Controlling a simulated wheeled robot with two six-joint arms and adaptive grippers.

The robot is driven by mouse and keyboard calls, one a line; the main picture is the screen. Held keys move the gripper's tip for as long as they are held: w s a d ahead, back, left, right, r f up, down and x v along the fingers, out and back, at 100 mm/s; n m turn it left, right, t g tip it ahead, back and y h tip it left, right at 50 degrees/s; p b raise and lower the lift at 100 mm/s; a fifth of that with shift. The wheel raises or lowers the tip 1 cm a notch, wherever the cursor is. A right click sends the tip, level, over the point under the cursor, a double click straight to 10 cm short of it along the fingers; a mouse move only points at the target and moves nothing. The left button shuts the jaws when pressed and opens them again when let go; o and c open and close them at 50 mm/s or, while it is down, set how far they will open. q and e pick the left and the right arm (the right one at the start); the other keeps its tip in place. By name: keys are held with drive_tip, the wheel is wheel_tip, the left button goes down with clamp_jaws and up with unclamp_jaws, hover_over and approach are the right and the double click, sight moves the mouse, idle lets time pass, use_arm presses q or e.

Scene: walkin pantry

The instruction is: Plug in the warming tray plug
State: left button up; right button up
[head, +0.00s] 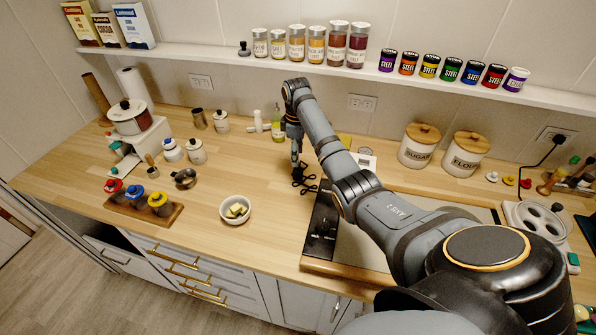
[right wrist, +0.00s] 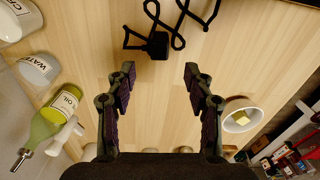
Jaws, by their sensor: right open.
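The black plug (right wrist: 153,43) lies on the wooden counter with its looped black cord (right wrist: 185,22), in the upper middle of the right wrist view. In the head view the coiled cord (head: 305,183) lies near the back of the counter, left of a flat pale plate with a dark strip (head: 322,222), which may be the warming tray. My right gripper (right wrist: 159,76) is open and empty, with the plug ahead of its fingertips. In the head view my right gripper (head: 297,155) points down at the cord. A wall outlet (head: 361,103) is behind the arm. My left gripper is not in view.
An oil bottle (head: 277,125) stands left of my right gripper. A small white bowl (head: 235,209) is at the front. Sugar (head: 419,147) and flour (head: 466,156) canisters stand at right. Other outlets are at left (head: 200,82) and right (head: 556,136), the right one with a cord plugged in.

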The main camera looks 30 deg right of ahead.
sight(298, 169)
drive_tip(key=shift+w+d+f, duration=0.2)
drive_tip(key=shift+f, duration=0.3)
drive_tip(key=shift+w+d+f, duration=0.15)
drive_tip(key=shift+f, duration=0.35)
drive_tip(key=shift+s+a+f+p, duration=0.2)
drive_tip(key=shift+f+p, duration=0.2)
drive_tip(key=shift+p, duration=0.15)
drive_tip(key=f, duration=0.2)
drive_tip(key=f+p, duration=0.1)
drive_tip(key=shift+s+f, duration=0.3)
drive_tip(key=shift+f, duration=0.05)
drive_tip(key=shift+w+f, duration=0.1)
drive_tip(key=shift+f, duration=0.2)
drive_tip(key=shift+r, duration=0.1)
drive_tip(key=c, duration=0.5)
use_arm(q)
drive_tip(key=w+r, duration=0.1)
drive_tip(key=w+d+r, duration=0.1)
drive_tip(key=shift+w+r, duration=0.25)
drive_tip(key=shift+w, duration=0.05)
use_arm(e)
clamp_jaws()
